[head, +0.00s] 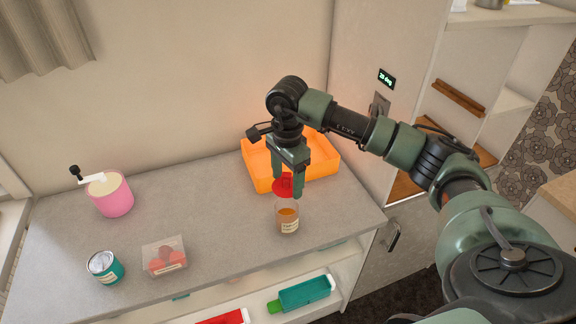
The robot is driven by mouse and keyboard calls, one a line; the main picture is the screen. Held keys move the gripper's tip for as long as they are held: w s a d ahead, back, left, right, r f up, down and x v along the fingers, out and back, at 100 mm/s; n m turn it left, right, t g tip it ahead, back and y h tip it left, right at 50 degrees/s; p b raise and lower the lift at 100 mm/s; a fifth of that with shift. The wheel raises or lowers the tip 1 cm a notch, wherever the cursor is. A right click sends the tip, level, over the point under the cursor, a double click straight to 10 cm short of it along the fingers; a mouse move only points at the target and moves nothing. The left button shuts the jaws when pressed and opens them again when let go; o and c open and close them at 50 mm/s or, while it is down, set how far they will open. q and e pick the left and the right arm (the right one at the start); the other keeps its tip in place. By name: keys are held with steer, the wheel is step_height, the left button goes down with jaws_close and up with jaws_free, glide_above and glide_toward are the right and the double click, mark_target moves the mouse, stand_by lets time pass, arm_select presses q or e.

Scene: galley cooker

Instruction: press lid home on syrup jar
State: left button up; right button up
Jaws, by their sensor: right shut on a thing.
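The syrup jar (288,222) stands upright on the grey counter near its front right. It is clear with amber contents and a pale label. My right gripper points down and is shut on the lid. My left gripper is not in view.
An orange tray (328,162) stands just behind the jar. A pink pot (114,203), a teal tin (115,272) and a clear box of red things (152,264) stand to the left. The counter (205,215) between is clear.

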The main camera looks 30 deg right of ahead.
steer(key=shift+f+b, duration=1.2)
steer(key=shift+f, duration=1.05)
steer(key=shift+d+f+b, duration=0.1)
steer(key=shift+f+b, duration=0.8)
steer(key=shift+f, duration=0.15)
steer(key=shift+r+b, duration=0.1)
steer(key=shift+b, duration=0.25)
steer(key=shift+f+b, duration=0.2)
steer(key=shift+b, duration=0.3)
steer(key=o, duration=1.6)
steer(key=shift+r, duration=0.1)
